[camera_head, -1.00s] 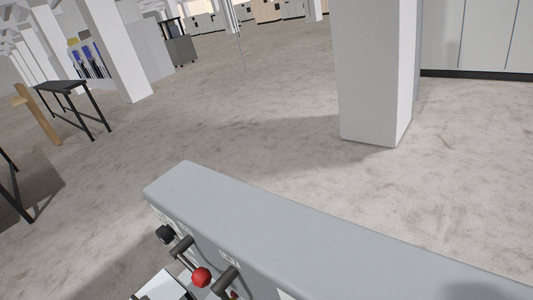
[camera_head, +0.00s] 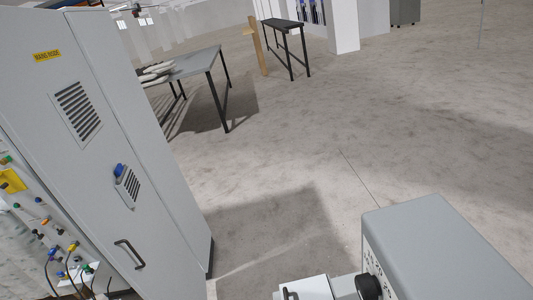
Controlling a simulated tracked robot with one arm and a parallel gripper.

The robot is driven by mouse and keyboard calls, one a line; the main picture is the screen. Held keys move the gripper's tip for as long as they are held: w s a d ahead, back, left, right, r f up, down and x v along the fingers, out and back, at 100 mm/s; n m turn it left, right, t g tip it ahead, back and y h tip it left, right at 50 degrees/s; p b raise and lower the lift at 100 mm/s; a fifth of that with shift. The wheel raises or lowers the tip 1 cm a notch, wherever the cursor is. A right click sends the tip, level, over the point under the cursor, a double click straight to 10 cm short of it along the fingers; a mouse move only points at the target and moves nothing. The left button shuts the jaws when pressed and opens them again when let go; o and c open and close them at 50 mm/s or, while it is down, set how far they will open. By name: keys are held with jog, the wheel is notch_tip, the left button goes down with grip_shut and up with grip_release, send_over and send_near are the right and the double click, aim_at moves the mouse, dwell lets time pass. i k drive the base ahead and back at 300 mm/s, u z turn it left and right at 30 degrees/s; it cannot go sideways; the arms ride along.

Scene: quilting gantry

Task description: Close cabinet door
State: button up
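A tall grey cabinet (camera_head: 150,130) stands at the left. Its broad face carries a yellow label (camera_head: 47,56), a slotted vent (camera_head: 77,111), a blue latch (camera_head: 119,170) beside a smaller vent (camera_head: 131,184), and a dark bar handle (camera_head: 129,254) low down. A long seam runs down the face to the right of these fittings. I cannot tell for certain which panel is the door or how far it stands open. My gripper is not in view.
A panel with coloured plugs and cables (camera_head: 55,250) is at lower left. A grey machine housing (camera_head: 435,230) with a black knob (camera_head: 368,286) fills the lower right. A grey table (camera_head: 196,62) and a dark-topped table (camera_head: 282,24) stand farther back. Open floor (camera_head: 330,130) lies between.

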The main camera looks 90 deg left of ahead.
aim_at(54, 109)
jog(key=u, duration=0.55)
jog(key=i, duration=0.1)
jog(key=u, duration=2.9)
jog(key=i, duration=0.5)
jog(key=z, duration=0.15)
jog(key=k, duration=0.5)
jog(key=z, duration=0.4)
jog(key=i, duration=0.65)
jog(key=u, duration=0.35)
